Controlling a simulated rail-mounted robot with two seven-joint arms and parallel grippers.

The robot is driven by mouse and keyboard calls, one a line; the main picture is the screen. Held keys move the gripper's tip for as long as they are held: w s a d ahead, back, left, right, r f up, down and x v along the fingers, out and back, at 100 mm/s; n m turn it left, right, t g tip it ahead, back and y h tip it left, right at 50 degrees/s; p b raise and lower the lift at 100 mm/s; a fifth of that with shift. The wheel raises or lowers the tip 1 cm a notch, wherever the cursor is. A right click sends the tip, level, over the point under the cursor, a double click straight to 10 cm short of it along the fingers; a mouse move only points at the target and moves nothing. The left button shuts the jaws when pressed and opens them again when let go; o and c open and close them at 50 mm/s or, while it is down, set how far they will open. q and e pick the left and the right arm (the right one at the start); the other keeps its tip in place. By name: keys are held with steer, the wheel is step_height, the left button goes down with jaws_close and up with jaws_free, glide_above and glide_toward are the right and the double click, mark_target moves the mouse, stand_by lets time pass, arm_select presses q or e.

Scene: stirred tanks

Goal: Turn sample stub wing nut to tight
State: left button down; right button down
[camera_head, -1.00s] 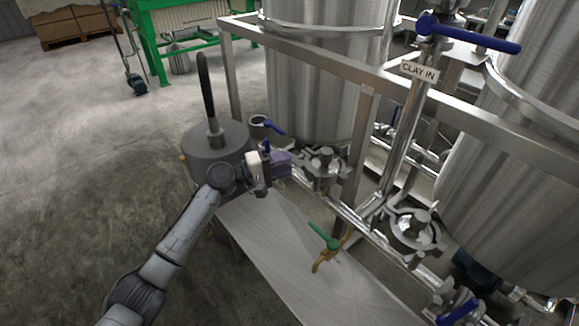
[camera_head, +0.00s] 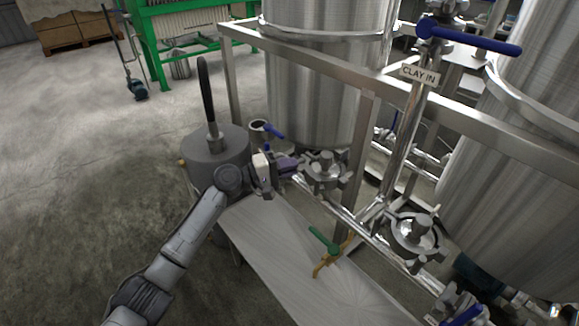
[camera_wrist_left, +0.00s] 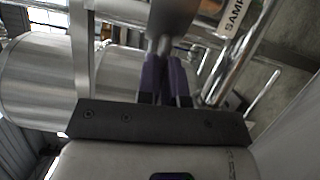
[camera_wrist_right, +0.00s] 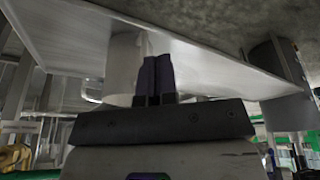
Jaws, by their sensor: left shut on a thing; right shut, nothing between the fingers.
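The sample stub wing nut (camera_wrist_left: 172,18) appears as a blurred grey metal piece at the fingertips in the left wrist view. My left gripper (camera_head: 293,164) has its purple fingers close to the left side of a steel clamp fitting (camera_head: 327,172) under the tank. Its fingers also show in the left wrist view (camera_wrist_left: 167,80), shut on the metal piece. A label reading "SAMP", cut off, hangs near it (camera_wrist_left: 234,14). In the head view the nut is hidden by the gripper. My right gripper (camera_wrist_right: 157,76) is shut and empty, below a flat metal surface.
A steel bench (camera_head: 270,240) lies below the left gripper, with a green-handled brass tap (camera_head: 325,241) beside it. A grey drum (camera_head: 215,148) with an upright black handle stands left. Frame rails, pipes and a second clamp fitting (camera_head: 414,232) crowd the right. Open floor lies left.

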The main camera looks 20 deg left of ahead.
arm_select(q)
steer(key=shift+m, duration=0.3)
steer(key=m+y+p, duration=0.2)
steer(key=m+p, duration=0.2)
steer(key=m+y+p, duration=0.2)
steer(key=m+p, duration=0.2)
steer(key=m+y+p, duration=0.2)
steer(key=m+p, duration=0.2)
steer(key=shift+s+d+r+y+p, duration=0.15)
steer(key=shift+d+r+y+p, duration=0.1)
steer(key=shift+r+y+p, duration=0.15)
stand_by(0.4)
steer(key=shift+f+m, duration=0.1)
steer(key=shift+m, duration=0.2)
steer(key=c, duration=1.3)
jaws_free()
steer(key=shift+o, duration=0.2)
